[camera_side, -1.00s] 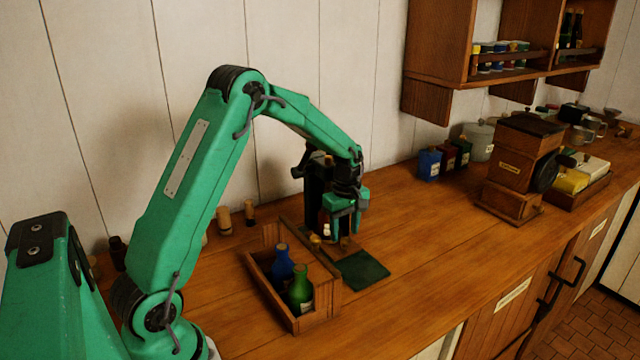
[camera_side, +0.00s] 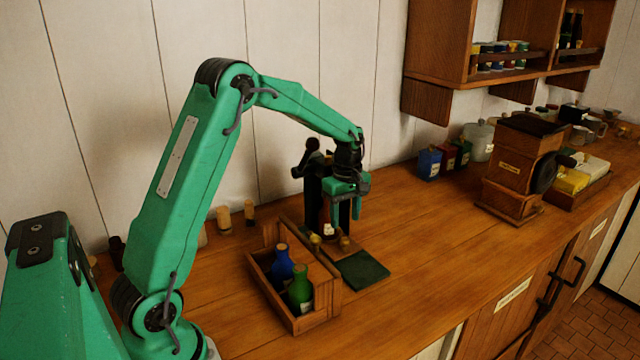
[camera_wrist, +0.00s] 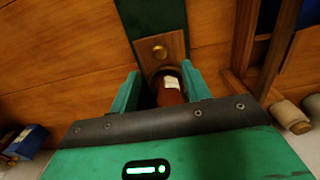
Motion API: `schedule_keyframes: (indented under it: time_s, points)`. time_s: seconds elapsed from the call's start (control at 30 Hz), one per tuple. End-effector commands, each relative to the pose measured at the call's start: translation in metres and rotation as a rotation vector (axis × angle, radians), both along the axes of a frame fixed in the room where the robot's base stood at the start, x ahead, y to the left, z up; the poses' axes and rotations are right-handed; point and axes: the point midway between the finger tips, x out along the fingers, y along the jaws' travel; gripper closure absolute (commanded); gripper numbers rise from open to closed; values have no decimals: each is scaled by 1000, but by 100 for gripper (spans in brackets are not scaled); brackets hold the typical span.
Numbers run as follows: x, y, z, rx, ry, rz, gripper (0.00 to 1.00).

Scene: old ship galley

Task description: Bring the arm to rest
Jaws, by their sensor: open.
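My gripper (camera_side: 346,213) is open and points down over the counter, and in the wrist view its spread fingers (camera_wrist: 161,80) frame the picture's middle. A reddish-brown bottle with a pale label (camera_wrist: 171,88) shows between and below the fingers. In the side view only a small pale part of it (camera_side: 328,230) shows clearly. The fingers appear to be clear of the bottle, though the exact gap is hard to tell.
A wooden caddy (camera_side: 291,322) holds a blue bottle (camera_side: 281,265) and a green bottle (camera_side: 300,290) just left of the stand. A dark green mat (camera_side: 363,270) lies in front. Corks (camera_side: 224,219) stand near the wall. A wooden grinder (camera_side: 512,170) stands right; the counter between is clear.

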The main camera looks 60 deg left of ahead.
Motion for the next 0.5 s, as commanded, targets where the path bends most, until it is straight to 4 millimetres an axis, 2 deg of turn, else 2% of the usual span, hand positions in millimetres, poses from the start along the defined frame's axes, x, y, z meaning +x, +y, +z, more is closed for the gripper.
schedule_keyframes:
  time_s: [0.27,0.5]
  points:
    - [-8,-10,19,9,-27,-79,53]
    - [-30,-34,59,33,-83,-268,53]
